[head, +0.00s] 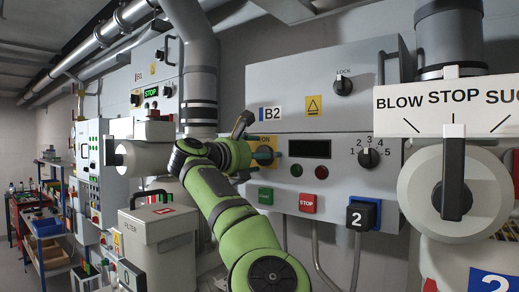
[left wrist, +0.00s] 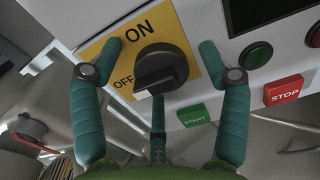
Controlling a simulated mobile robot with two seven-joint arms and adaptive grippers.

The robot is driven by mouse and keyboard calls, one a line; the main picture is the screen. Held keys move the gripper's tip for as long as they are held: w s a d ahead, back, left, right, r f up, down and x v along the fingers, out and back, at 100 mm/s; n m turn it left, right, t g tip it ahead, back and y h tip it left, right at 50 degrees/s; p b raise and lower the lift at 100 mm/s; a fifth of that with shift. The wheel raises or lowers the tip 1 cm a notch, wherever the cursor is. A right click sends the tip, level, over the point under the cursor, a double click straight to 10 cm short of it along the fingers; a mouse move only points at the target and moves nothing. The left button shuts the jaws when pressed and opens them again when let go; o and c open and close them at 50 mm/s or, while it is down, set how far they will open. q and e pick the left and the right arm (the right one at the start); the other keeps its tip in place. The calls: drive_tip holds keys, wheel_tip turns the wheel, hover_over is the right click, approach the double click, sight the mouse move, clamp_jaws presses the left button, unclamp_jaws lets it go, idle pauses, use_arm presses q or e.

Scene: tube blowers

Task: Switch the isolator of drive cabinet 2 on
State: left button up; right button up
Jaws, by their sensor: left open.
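Drive cabinet 2 is the grey cabinet (head: 385,65) marked B2 in the head view. Its isolator is a black rotary knob (left wrist: 163,68) on a yellow plate (left wrist: 190,30) with ON and OFF lettering. The white mark on the knob's handle lies close to the OFF lettering. My left gripper (head: 264,153) is at the plate and hides much of the knob in the head view. In the left wrist view, my left gripper (left wrist: 160,45) is open, with one green finger on each side of the knob and gaps between. My right gripper is not in view.
Below the isolator are a green START button (left wrist: 192,114) and a red STOP button (head: 307,203). A numbered selector (head: 369,158) and a black block marked 2 (head: 357,217) are further right. A large blower dial (head: 453,185) stands at right, a filter box (head: 155,235) at left.

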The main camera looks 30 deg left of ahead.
use_arm(q)
drive_tip(key=shift+s+a+r, duration=0.1)
drive_tip(key=shift+s+a, duration=0.05)
drive_tip(key=shift+s, duration=0.1)
drive_tip(key=c, duration=1.1)
drive_tip(key=m+b, duration=0.2)
drive_tip(key=m, duration=0.3)
drive_tip(key=m+b, duration=0.3)
drive_tip(key=m, duration=0.3)
drive_tip(key=m+b, duration=0.2)
drive_tip(key=m, duration=0.3)
drive_tip(key=shift+d+f+m+b, duration=0.3)
drive_tip(key=shift+f+b, duration=0.05)
drive_tip(key=shift+m, duration=0.6)
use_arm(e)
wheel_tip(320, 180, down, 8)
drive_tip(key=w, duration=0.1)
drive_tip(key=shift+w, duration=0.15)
use_arm(q)
drive_tip(key=shift+w+f, duration=0.1)
drive_tip(key=shift+f, duration=0.05)
